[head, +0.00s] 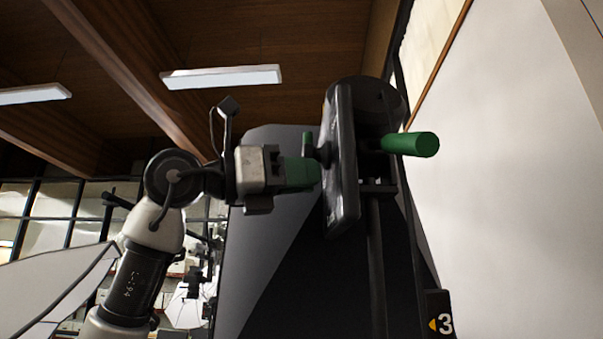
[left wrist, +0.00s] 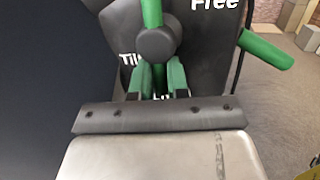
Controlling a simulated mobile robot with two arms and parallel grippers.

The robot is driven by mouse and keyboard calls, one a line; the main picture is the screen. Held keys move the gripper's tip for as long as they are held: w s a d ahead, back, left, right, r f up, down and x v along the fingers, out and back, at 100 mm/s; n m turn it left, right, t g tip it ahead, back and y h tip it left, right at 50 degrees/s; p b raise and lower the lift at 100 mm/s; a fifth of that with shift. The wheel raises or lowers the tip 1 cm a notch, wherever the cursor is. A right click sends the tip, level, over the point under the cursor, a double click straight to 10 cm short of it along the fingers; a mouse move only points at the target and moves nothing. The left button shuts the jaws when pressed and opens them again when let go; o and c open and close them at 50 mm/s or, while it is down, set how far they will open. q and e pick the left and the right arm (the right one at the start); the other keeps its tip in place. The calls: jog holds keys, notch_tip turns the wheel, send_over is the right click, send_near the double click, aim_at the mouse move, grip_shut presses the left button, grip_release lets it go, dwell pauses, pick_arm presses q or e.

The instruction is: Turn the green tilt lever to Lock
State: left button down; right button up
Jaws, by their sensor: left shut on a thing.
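The green tilt lever (left wrist: 152,12) stands upright in the left wrist view, rising from a dark round hub (left wrist: 156,43) on a black panel (left wrist: 110,28). In the head view a short green end of the lever (head: 307,141) shows above my left gripper (head: 304,172). White lettering "Free" (left wrist: 215,4) is at the upper right of the panel. "Til" (left wrist: 129,59) is left of the hub, and partly covered letters lie between the fingers.
A thick green handle (head: 410,144) sticks out on the panel's far side; it also shows in the left wrist view (left wrist: 265,48). A dark post (head: 378,260) runs below the panel. A black sign with a yellow arrow and "3" (head: 439,313) is at lower right. Boxes (left wrist: 308,37) stand behind.

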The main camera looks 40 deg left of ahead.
pick_arm(q)
jog(key=shift+s+a+r, duration=0.1)
jog(key=c, duration=1.1)
grip_release()
jog(key=shift+c, duration=0.2)
jog(key=shift+o, duration=0.2)
jog(key=b+v, duration=0.4)
jog(key=v, duration=0.6)
jog(key=shift+s+a, duration=0.15)
jog(key=shift+s, duration=0.1)
